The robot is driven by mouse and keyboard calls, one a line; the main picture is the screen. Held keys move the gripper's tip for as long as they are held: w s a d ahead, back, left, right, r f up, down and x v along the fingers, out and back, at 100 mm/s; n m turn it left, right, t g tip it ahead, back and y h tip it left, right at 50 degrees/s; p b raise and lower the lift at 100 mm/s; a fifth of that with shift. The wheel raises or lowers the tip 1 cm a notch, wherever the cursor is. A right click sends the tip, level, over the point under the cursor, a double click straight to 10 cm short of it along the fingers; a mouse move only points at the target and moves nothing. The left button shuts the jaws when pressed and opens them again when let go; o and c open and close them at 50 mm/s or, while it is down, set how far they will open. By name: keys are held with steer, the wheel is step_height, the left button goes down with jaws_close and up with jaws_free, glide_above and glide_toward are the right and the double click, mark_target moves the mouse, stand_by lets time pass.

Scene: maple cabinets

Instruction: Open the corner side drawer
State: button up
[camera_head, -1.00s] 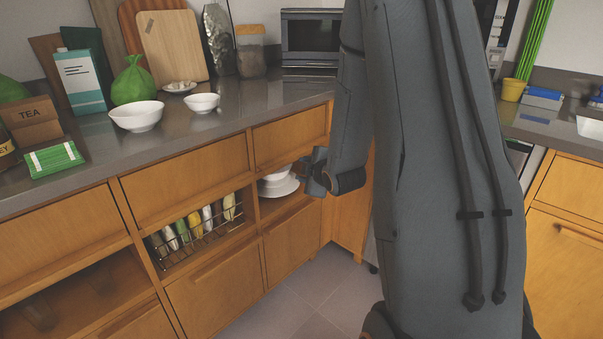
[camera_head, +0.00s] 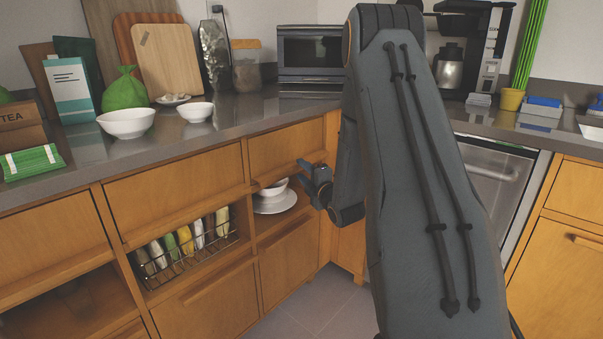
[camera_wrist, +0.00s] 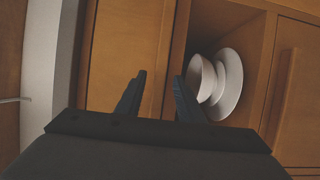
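The corner side drawer (camera_head: 287,147) is a maple front under the counter, next to the inner corner, and it looks closed. In the wrist view its front (camera_wrist: 128,45) appears turned on its side, with a lip along its lower edge. My gripper (camera_head: 303,175) is just in front of that lower edge. In the wrist view my gripper (camera_wrist: 159,76) has its two dark fingers apart on either side of the lip, with nothing held. I cannot tell whether they touch the wood.
An open shelf below the drawer holds a white bowl (camera_head: 273,188) and plate (camera_head: 274,203). A wire basket (camera_head: 190,262) with bottles is to the left. The grey counter (camera_head: 180,149) overhangs above. Floor (camera_head: 310,308) is clear below; a dishwasher (camera_head: 492,180) stands right.

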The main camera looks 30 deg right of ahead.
steer(key=shift+w, duration=0.45)
jaws_close()
steer(key=shift+s, duration=0.1)
